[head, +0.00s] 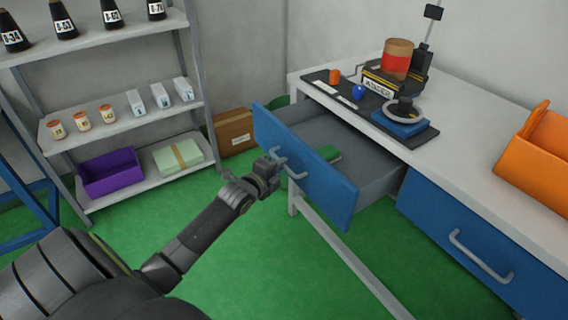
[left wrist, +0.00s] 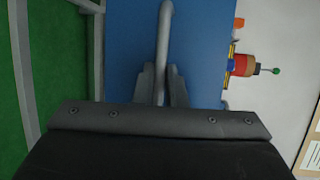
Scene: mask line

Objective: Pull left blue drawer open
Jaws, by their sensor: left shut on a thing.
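The left blue drawer (head: 318,180) is pulled out from the white workbench (head: 463,170), and its grey inside shows. A green item (head: 328,153) lies in it. My left gripper (head: 272,166) is at the drawer's front, shut on its grey handle (head: 293,168). In the left wrist view the handle (left wrist: 165,35) runs between the two fingers (left wrist: 160,85), against the blue drawer front (left wrist: 205,50). My right gripper is not in view.
The right blue drawer (head: 455,245) is shut. An orange bin (head: 537,150) and a dark mat (head: 345,95) with a device (head: 398,70) are on the bench. A shelf rack (head: 125,125) stands left, with a cardboard box (head: 234,132) beside it. Green floor is free in front.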

